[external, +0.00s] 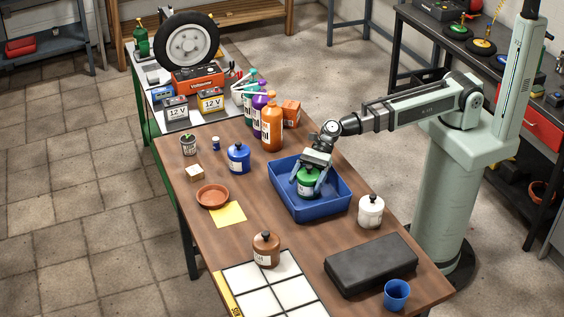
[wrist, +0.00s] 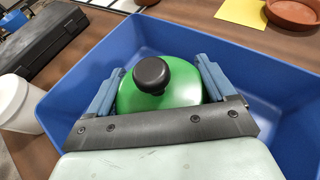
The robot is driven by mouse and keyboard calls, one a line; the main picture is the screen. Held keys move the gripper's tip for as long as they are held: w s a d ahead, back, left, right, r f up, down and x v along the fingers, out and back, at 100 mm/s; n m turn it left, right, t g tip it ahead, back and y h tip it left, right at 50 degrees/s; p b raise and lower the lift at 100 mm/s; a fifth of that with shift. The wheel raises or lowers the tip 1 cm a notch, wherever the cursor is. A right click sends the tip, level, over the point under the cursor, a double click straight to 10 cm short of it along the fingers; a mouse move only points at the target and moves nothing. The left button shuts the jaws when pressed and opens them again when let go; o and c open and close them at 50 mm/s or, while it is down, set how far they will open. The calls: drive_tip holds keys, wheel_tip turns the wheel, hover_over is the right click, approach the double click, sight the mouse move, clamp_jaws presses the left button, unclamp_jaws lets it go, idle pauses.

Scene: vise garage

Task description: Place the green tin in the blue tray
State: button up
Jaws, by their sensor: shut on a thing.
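The green tin (external: 307,184) has a black knob on its lid and a pale label. It is inside the blue tray (external: 328,212), toward the tray's left part in the external view. My gripper (external: 309,183) reaches down into the tray and is shut on the green tin, with one finger on each side of it. In the wrist view, the green tin (wrist: 172,88) sits between the blue-grey fingers, with the blue tray (wrist: 228,52) around it. Whether the tin's base touches the tray floor is hidden.
A white tin (external: 370,212) stands just right of the tray. A blue tin (external: 238,158), a brown tin (external: 266,250) and an orange bottle (external: 271,128) stand on the table. A black case (external: 371,264) and a blue cup (external: 396,294) are near the front. The tray's right part is empty.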

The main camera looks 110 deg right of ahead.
drive_tip(key=shift+f, duration=0.1)
drive_tip(key=o, duration=1.3)
drive_tip(key=shift+c, duration=0.2)
drive_tip(key=shift+s+d+r, duration=0.1)
drive_tip(key=shift+s+r, duration=0.1)
drive_tip(key=shift+v, duration=3.55)
